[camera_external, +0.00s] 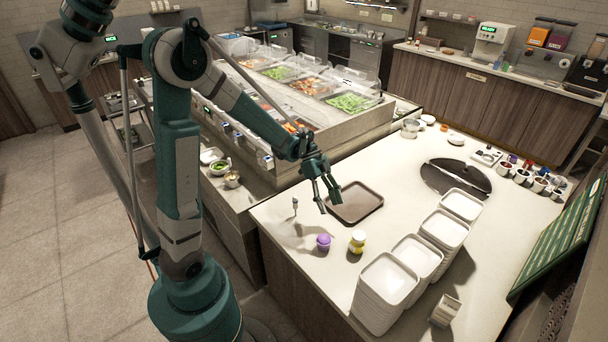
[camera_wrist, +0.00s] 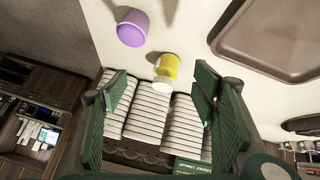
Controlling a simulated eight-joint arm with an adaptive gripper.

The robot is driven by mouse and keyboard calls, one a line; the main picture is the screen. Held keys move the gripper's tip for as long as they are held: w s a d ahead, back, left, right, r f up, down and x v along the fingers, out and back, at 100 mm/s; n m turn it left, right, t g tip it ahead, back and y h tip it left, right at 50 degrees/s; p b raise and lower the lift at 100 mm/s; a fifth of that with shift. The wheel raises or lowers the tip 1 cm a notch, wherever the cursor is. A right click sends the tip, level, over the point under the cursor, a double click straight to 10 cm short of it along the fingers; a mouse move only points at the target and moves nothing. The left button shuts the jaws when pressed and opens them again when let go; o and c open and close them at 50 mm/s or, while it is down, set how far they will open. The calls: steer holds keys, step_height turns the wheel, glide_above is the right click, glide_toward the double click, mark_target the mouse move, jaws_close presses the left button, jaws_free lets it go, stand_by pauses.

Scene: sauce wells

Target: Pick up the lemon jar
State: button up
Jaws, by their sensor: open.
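The lemon jar, a small yellow jar with a pale lid, I take to be the yellow one (camera_external: 357,242) on the counter in the external view. In the wrist view the yellow jar (camera_wrist: 166,69) lies between the lines of my open fingers, beyond their tips. A purple jar (camera_external: 323,242) stands just left of it, and it also shows in the wrist view (camera_wrist: 132,29). My gripper (camera_external: 327,197) is open and empty, above the counter near the brown tray, behind and left of the yellow jar. Nothing hides the yellow jar.
A brown tray (camera_external: 355,203) lies behind the jars. Stacks of white square containers (camera_external: 388,280) stand close to the right of the yellow jar. A small metal stand (camera_external: 295,206) is to the left. The counter (camera_external: 290,262) in front of the jars is clear.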

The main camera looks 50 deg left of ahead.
steer(key=d+r+m+y+p, duration=0.1)
steer(key=d+m+y+p, duration=0.2)
steer(key=d, duration=0.4)
step_height(320, 180, up, 6)
steer(key=m+y+p, duration=0.2)
steer(key=y+p, duration=0.1)
steer(key=y, duration=0.2)
glide_above(359, 235)
steer(key=shift+t, duration=0.3)
step_height(359, 235, down, 12)
steer(key=shift+w+r, duration=0.1)
steer(key=shift+f, duration=1.35)
steer(key=shift+f, duration=0.15)
steer(key=shift+f+b, duration=0.3)
steer(key=shift+f, duration=2.15)
steer(key=shift+c, duration=0.4)
steer(key=c, duration=1.1)
